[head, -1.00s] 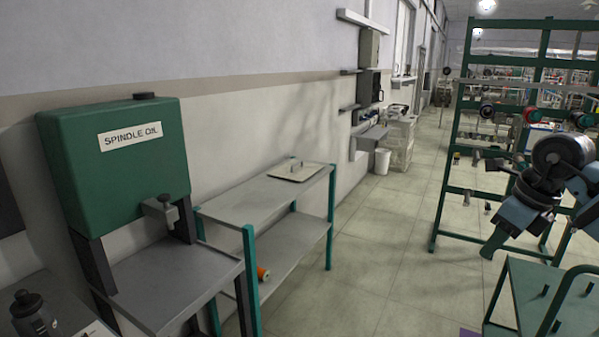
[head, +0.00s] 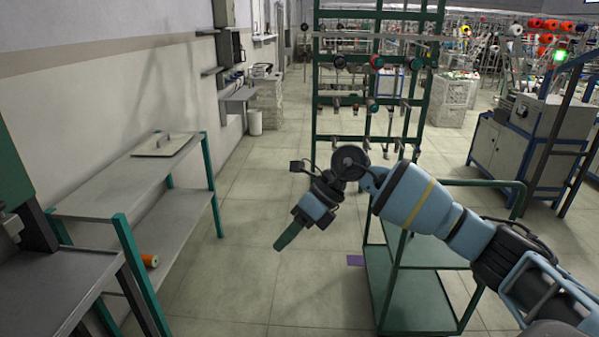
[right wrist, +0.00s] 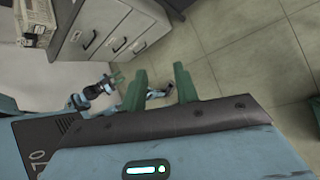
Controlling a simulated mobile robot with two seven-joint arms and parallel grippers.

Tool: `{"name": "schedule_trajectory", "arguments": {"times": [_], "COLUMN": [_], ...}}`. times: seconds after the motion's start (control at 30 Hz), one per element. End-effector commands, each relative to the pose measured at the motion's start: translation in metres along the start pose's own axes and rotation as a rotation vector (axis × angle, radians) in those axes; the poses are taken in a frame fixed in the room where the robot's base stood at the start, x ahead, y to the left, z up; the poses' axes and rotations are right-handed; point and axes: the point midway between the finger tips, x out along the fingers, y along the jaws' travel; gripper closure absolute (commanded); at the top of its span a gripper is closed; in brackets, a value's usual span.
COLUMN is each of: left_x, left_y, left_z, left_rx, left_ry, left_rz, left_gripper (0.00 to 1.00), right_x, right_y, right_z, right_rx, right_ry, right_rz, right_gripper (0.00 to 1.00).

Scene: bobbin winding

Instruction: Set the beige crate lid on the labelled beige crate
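The beige lid (head: 163,144), a flat plate with a small handle on top, lies on the upper shelf of the grey bench at the left in the head view. My right gripper (head: 291,234) hangs over open floor, to the right of the bench and apart from the lid. In the right wrist view its two green fingers (right wrist: 160,88) stand apart with nothing held between them. A small blue-grey arm with a green tip (right wrist: 116,77), seemingly my left one, shows there too; its finger state is unclear.
The grey bench (head: 115,188) has green legs and an orange spool (head: 150,261) on its lower shelf. A green trolley (head: 425,302) stands under my right arm. A green rack (head: 318,120) stands behind. The floor between bench and trolley is mostly clear.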

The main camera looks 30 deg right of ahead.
Motion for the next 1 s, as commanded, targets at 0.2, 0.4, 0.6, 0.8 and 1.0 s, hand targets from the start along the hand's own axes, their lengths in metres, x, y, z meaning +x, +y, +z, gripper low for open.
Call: {"name": "schedule_trajectory", "arguments": {"times": [0.2,0.4,0.6,0.8,1.0], "left_x": [0.0,0.0,0.0,0.0,-0.001], "left_y": [0.002,0.002,0.001,0.0,-0.001], "left_z": [-0.002,-0.003,-0.004,-0.004,-0.004], "left_rx": [-0.007,-0.007,-0.006,-0.002,0.004], "left_ry": [0.004,0.005,0.007,0.007,0.007], "left_rz": [-0.001,-0.001,-0.001,-0.001,-0.001], "left_gripper": [0.64,0.64,0.64,0.64,0.64], "right_x": [0.086,0.121,0.139,0.161,0.194], "right_y": [0.067,0.102,0.099,0.068,0.038], "right_z": [-0.007,-0.015,-0.037,-0.092,-0.189], "right_rx": [0.204,0.529,0.965,1.486,2.064], "right_ry": [-0.227,-0.453,-0.674,-0.876,-1.041], "right_rz": [0.416,0.725,0.941,1.041,1.008], "right_gripper": [0.7,0.7,0.7,0.7,0.7]}}
